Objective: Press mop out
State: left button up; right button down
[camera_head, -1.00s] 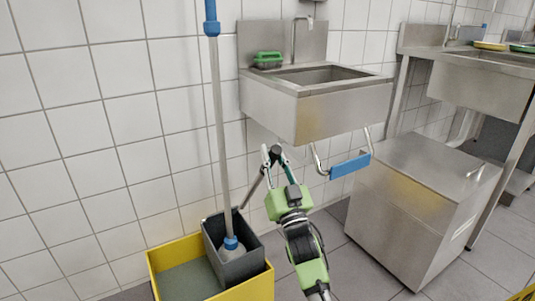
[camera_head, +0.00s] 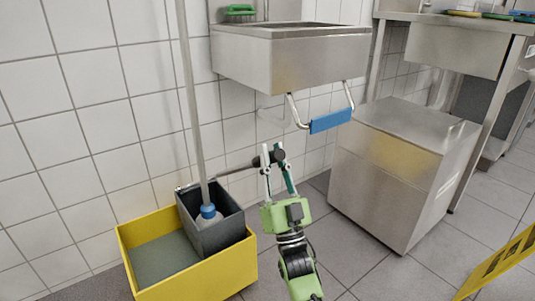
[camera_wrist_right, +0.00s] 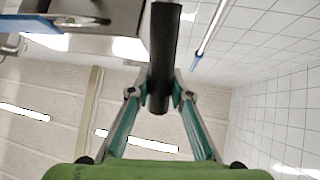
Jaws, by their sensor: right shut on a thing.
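The mop's grey pole (camera_head: 190,100) stands nearly upright, its blue collar (camera_head: 208,211) and pale head down inside the dark grey press (camera_head: 222,238). The press sits at the right end of the yellow bucket (camera_head: 205,282). The press lever (camera_head: 236,168) reaches out to the right from the press at a shallow slope. My green right gripper (camera_head: 273,155) is shut on the lever's dark grip near its end. The dark grip (camera_wrist_right: 163,55) also shows between the fingers (camera_wrist_right: 158,95) in the right wrist view. My left gripper is out of view.
A steel sink (camera_head: 290,60) with a blue knee bar (camera_head: 331,120) hangs on the tiled wall above the gripper. A steel cabinet (camera_head: 400,170) stands to the right. A yellow sign (camera_head: 503,262) shows at lower right. Floor between bucket and cabinet is clear.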

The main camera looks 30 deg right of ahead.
jog(key=shift+s+f+h, duration=0.2)
jog(key=shift+f+h, duration=0.1)
jog(key=shift+f, duration=0.05)
jog(key=c, duration=1.8)
grip_release()
jog(key=v, duration=1.2)
jog(key=shift+d, duration=0.1)
